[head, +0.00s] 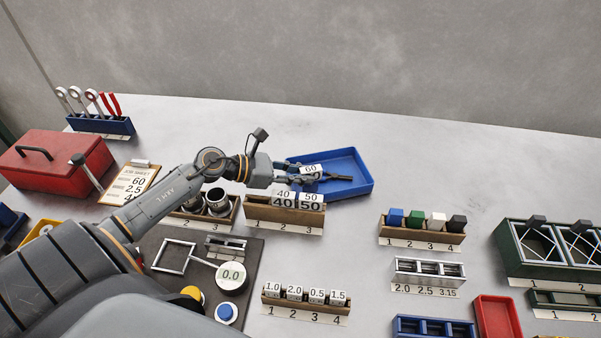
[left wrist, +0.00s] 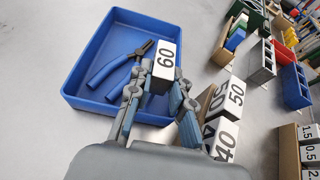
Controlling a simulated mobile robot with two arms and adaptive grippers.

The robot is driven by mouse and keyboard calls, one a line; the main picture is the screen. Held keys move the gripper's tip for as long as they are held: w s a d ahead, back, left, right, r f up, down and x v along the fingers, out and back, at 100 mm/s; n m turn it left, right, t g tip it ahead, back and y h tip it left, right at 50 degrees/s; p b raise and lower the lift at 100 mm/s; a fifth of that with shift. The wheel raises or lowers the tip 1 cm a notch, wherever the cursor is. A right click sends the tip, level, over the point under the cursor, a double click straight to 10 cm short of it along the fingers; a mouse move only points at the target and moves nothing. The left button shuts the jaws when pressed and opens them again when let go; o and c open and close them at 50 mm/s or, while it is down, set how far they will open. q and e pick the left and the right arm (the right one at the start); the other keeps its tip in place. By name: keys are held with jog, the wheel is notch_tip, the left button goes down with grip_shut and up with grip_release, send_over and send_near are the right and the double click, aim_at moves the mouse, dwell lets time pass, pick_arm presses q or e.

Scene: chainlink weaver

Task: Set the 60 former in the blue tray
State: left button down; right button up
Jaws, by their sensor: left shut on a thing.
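The 60 former (head: 310,169) is a white-faced block marked 60. My left gripper (head: 308,178) is shut on it at the left part of the blue tray (head: 362,181). In the left wrist view, the former (left wrist: 164,62) sits between the fingertips (left wrist: 163,88) and overlaps the tray's right rim in the picture. The blue tray (left wrist: 85,62) also holds pliers (left wrist: 112,68) with blue handles. The gap between the former and the tray floor cannot be told. My right gripper is not in view.
A wooden rack (head: 262,213) with the 40 (head: 283,203) and 50 (head: 311,205) formers stands just in front of the tray. A rack of coloured blocks (head: 421,230) is at right. Bare table lies right of the tray.

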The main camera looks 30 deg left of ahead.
pick_arm(q)
jog(key=shift+f, duration=0.2)
jog(key=c, duration=1.2)
grip_release()
jog(key=shift+r, duration=0.1)
jog(key=shift+r, duration=0.15)
jog(key=p+v, duration=0.2)
jog(key=v, duration=1)
jog(key=shift+p, duration=0.4)
